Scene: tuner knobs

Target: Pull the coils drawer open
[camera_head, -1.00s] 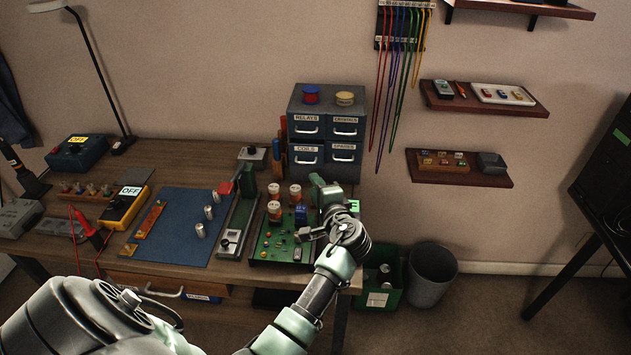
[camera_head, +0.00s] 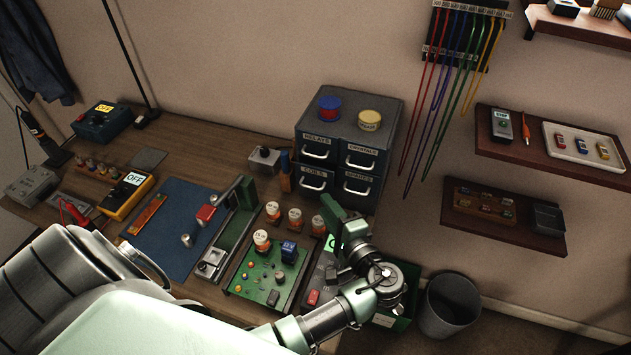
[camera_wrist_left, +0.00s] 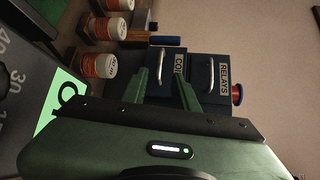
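The coils drawer (camera_head: 317,183) is the lower left one, with a pale bar handle (camera_head: 313,185). My left gripper (camera_head: 332,206) is in front of and a little below this drawer, pointing at the cabinet. In the left wrist view the left gripper (camera_wrist_left: 163,78) is open, its green fingers on either side of the coils handle (camera_wrist_left: 160,66), with no visible contact. The coils label (camera_wrist_left: 179,65) is partly covered by a finger. My right gripper is not in view.
The relays drawer (camera_head: 316,148) is directly above. A grey bin (camera_head: 448,305) stands on the floor at right. Red (camera_head: 330,109) and yellow (camera_head: 370,120) spools sit on the cabinet.

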